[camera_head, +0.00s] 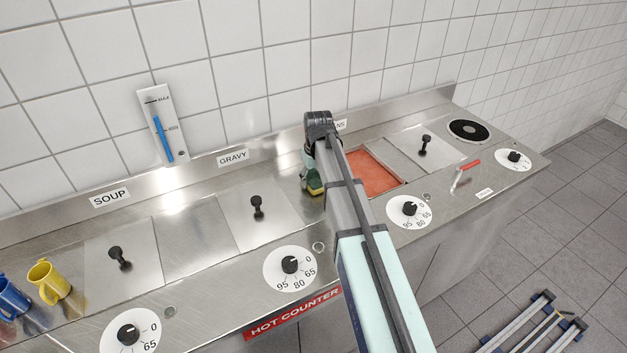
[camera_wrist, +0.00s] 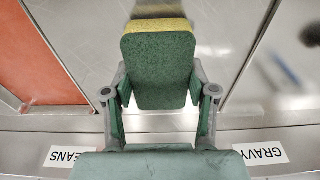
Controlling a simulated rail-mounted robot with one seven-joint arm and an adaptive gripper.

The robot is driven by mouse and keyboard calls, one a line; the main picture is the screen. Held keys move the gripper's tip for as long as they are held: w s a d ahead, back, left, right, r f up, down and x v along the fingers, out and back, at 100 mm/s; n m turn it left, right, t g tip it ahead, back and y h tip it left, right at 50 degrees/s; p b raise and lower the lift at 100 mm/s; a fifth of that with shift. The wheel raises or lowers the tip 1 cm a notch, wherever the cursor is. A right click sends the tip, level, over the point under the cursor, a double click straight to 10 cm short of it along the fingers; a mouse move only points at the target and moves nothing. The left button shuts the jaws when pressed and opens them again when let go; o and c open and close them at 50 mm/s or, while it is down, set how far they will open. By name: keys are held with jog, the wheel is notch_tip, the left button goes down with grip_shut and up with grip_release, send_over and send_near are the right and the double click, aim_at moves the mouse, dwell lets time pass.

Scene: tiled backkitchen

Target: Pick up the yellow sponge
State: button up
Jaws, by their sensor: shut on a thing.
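The yellow sponge (camera_wrist: 160,25) has a dark green scouring side that faces the wrist camera, and its yellow layer shows along the far edge. My gripper (camera_wrist: 160,88) is shut on the sponge, with one finger at each side of it.
The steel hot counter (camera_head: 190,240) has lids with black knobs (camera_head: 257,207) and white dials (camera_head: 290,268). A red-orange well (camera_head: 372,172) lies right of my arm. A yellow mug (camera_head: 48,282) and a blue mug (camera_head: 10,298) stand far left. The tiled wall rises behind.

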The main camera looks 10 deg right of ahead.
aim_at(313, 177)
notch_tip(313, 177, up, 20)
jog(key=b, duration=0.3)
jog(key=shift+f+b, duration=0.25)
jog(key=shift+b, duration=0.15)
jog(key=c, duration=0.3)
jog(key=shift+r, duration=0.1)
jog(key=shift+r+p, duration=0.1)
jog(key=shift+p, duration=0.25)
jog(key=shift+p, duration=0.3)
